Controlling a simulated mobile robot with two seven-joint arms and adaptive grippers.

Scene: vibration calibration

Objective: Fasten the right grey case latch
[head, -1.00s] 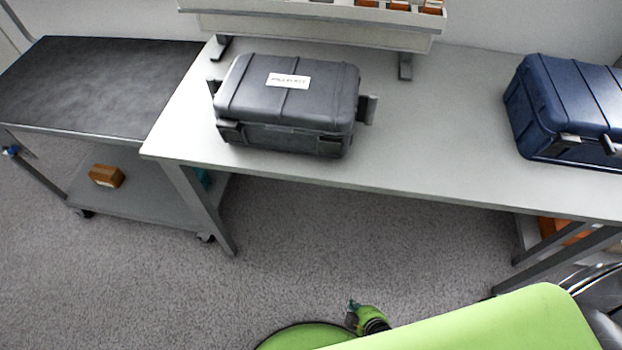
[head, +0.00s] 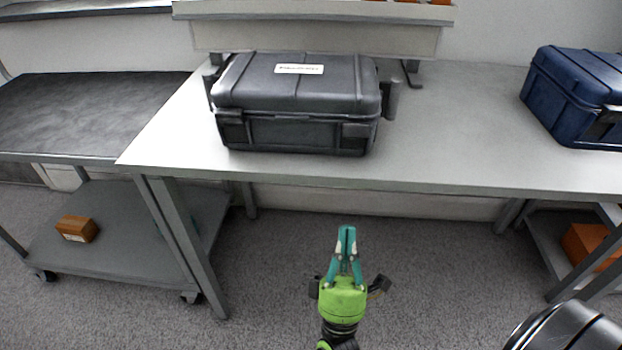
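The grey case (head: 297,95) stands closed on the workbench, with a white label on its lid. Its right latch (head: 357,135) is a dark piece at the right of the case's front face; I cannot tell whether it is fastened. The left latch (head: 232,130) is at the left of the front. My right gripper (head: 347,232) is in front of the bench, below and apart from the case. Its teal fingers point toward the bench and meet at the tips, with nothing between them. My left gripper is not in view.
The workbench (head: 460,165) has clear room between the grey case and a blue case (head: 575,95) at the right. A shelf (head: 320,38) stands behind the grey case. A dark-topped cart (head: 85,115) is at the left, with a brown box (head: 77,228) on its lower shelf.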

